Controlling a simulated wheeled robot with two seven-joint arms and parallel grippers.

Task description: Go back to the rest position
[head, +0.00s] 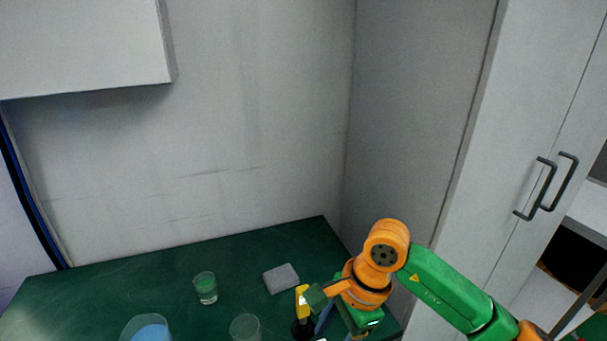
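My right arm comes in from the right, with orange and green links, and bends down over the table's right end in the head view. Its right gripper (327,322) is at the bottom edge, partly cut off and partly hidden by the wrist, so its fingers cannot be made out. A yellow and black upright object (302,302) stands close to the left of this wrist; I cannot tell whether they touch. My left arm and gripper are not in view.
The dark green table (150,285) holds a clear glass (205,288), a grey block (281,278), another clear glass (245,328) and a container with blue contents (148,329). A tall cabinet (470,190) stands right of the table. A white wall box (80,45) hangs upper left.

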